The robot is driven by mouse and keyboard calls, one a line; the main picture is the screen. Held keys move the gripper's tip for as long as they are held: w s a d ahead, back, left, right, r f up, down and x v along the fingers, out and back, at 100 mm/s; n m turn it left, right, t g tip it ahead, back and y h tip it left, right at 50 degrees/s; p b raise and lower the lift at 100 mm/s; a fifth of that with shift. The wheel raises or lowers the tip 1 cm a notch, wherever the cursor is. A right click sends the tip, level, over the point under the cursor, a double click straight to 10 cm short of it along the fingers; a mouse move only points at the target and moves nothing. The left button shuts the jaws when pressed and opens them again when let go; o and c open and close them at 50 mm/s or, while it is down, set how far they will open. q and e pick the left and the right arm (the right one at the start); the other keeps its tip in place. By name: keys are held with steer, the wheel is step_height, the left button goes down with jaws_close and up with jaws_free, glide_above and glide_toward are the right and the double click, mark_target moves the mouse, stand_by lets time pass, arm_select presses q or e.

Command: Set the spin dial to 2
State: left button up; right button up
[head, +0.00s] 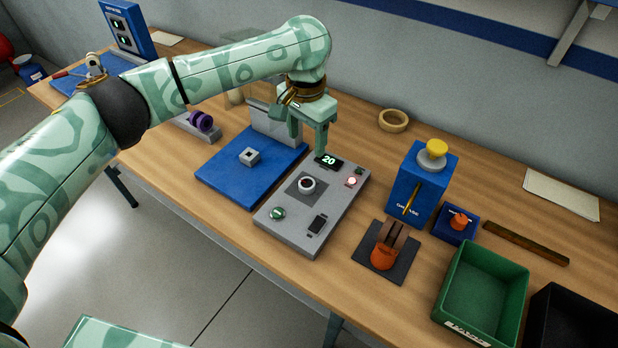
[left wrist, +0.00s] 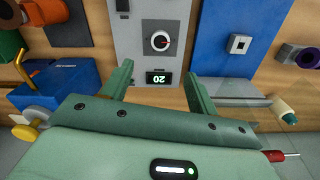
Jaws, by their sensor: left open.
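The grey control panel (head: 328,210) lies on the bench, with a round black-and-white dial (head: 307,183) on a dark square plate. The dial also shows in the left wrist view (left wrist: 160,41), with a red pointer mark. A small display (head: 329,160) on the panel reads 20 and appears upside down in the left wrist view (left wrist: 160,77). My left gripper (head: 308,148) is open and empty above the panel's far end, near the display. In the left wrist view its fingers stand apart on either side of the display, and the dial lies beyond them. My right gripper is not in view.
A blue board (head: 225,180) with a small grey block lies left of the panel. An orange object on a dark mat (head: 400,268), a blue box (head: 418,190) with a yellow knob and a green bin (head: 455,318) stand to the right. The panel also carries buttons and a black switch (head: 318,224).

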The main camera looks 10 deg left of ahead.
mark_target(306, 183)
arm_select(q)
step_height(306, 183, down, 15)
steer(key=b, duration=0.5)
steer(key=shift+r, duration=0.2)
